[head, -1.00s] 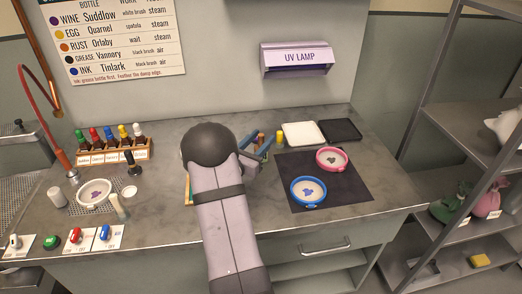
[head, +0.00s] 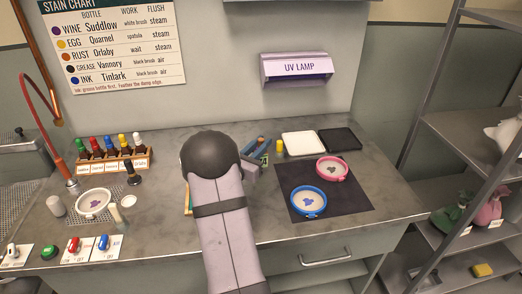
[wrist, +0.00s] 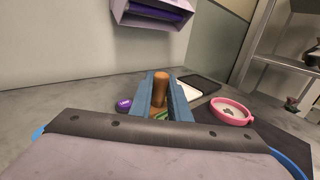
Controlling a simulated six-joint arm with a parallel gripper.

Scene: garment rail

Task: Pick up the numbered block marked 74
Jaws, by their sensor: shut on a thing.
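No block with a readable number 74 shows in either view. My gripper (head: 257,148) reaches over the middle of the worktop, partly hidden by my arm in the head view. In the wrist view its blue fingers (wrist: 164,98) stand close on either side of a brown cylinder (wrist: 160,90) and are shut on it. No marking can be read on the cylinder. Something green (wrist: 161,115) shows low between the fingers; I cannot tell what it is.
A white tray (head: 303,144) and a black tray (head: 340,139) lie behind a dark mat (head: 340,200) bearing a blue hoop (head: 309,214) and a pink hoop (head: 333,181). A bottle rack (head: 112,164) stands left. A purple oval (wrist: 124,104) lies near the fingers. The front worktop right of my arm is clear.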

